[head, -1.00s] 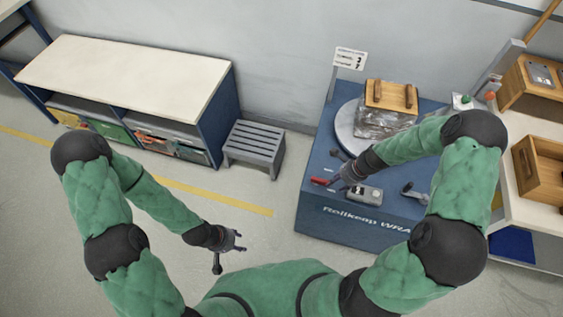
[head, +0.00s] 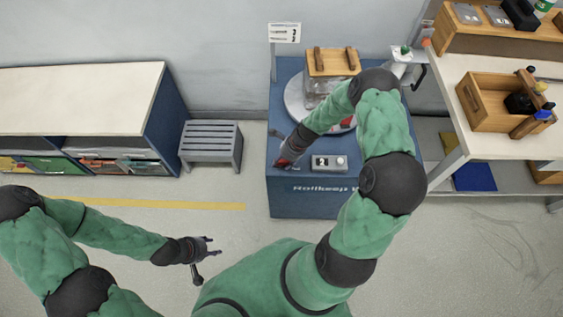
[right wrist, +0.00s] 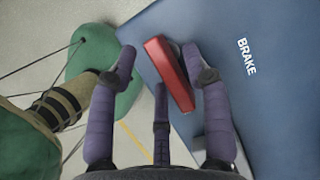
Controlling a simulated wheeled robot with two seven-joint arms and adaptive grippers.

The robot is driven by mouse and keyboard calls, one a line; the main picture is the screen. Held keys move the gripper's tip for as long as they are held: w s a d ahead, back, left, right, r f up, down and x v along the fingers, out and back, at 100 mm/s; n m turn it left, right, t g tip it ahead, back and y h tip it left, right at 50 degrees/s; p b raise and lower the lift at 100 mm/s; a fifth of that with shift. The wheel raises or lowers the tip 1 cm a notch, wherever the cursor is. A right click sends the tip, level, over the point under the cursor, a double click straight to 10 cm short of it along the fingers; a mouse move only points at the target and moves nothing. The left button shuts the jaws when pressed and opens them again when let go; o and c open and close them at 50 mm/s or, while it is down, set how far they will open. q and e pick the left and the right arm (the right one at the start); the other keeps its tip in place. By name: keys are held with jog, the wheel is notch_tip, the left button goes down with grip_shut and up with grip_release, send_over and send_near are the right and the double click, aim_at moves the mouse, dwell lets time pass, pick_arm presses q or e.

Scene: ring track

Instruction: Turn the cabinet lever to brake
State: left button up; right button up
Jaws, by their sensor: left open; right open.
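The blue cabinet (head: 315,205) stands ahead with lettering along its front edge. Its lever has a red handle (right wrist: 168,75), seen in the right wrist view, with the white word BRAKE on the blue top to its right. My right gripper (head: 284,162) is low over the cabinet's front left corner. Its fingers are open, one on each side of the red handle; whether they touch it I cannot tell. In the head view the gripper mostly covers the lever. My left gripper (head: 207,247) is open and empty over the floor, away from the cabinet.
On the cabinet are a grey control box (head: 330,163) and a turntable (head: 294,97) carrying a wrapped load with a wooden top (head: 333,62). A grey step stool (head: 210,142) stands to the left. A workbench (head: 500,150) with wooden trays is at right. The floor in front is open.

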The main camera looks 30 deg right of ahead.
jog(key=shift+w+f, duration=0.1)
jog(key=shift+f, duration=0.15)
grip_shut()
